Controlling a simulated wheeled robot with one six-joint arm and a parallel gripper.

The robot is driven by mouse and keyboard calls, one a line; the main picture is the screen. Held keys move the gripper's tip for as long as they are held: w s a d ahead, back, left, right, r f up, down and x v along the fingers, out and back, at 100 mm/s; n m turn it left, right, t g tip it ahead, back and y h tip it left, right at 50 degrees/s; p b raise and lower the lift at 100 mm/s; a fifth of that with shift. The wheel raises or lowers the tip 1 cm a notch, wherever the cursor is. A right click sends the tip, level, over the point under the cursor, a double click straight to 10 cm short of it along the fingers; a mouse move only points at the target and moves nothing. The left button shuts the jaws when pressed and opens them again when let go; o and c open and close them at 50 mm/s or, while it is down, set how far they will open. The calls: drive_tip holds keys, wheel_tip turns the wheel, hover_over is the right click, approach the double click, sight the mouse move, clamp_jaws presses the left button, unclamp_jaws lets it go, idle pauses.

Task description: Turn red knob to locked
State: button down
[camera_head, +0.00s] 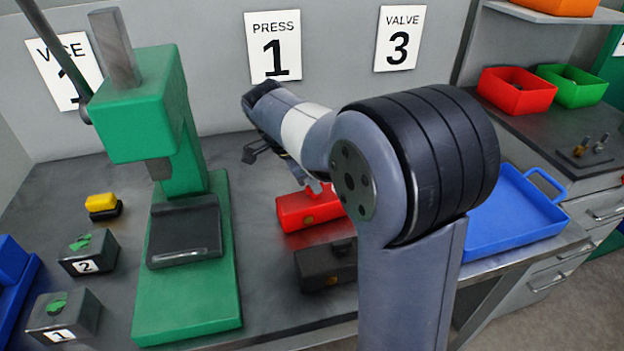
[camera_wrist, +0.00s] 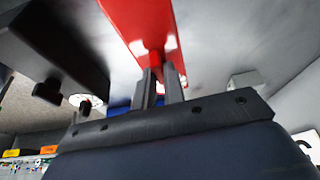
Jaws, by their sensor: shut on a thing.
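A red valve block (camera_head: 296,212) sits on the grey bench, right of the green press. In the wrist view the red block (camera_wrist: 137,18) fills the top middle, and the small red knob (camera_wrist: 155,58) juts from it toward my gripper (camera_wrist: 159,76). The two dark fingers are shut on the knob, one on each side. In the head view my arm covers most of the gripper and part of the block; a bit of red shows at its top. The knob's lock mark cannot be made out.
A dark block (camera_head: 316,266) of like shape stands just in front of the red one. The green press (camera_head: 190,300) is on the left, with small numbered blocks (camera_head: 88,252) beside it. A blue tray (camera_head: 512,218) lies right of my arm.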

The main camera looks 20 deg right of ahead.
drive_tip(key=c, duration=1.5)
unclamp_jaws()
drive_tip(key=v, duration=1)
drive_tip(key=shift+a+r+p, duration=0.2)
drive_tip(key=shift+r+p, duration=0.15)
drive_tip(key=x, duration=1)
drive_tip(key=shift+d+f+b, duration=0.15)
drive_tip(key=shift+f+b, duration=0.1)
drive_tip(key=shift+b, duration=0.1)
drive_tip(key=shift+d+f, duration=0.1)
drive_tip(key=shift+f, duration=0.05)
drive_tip(key=shift+n, duration=0.3)
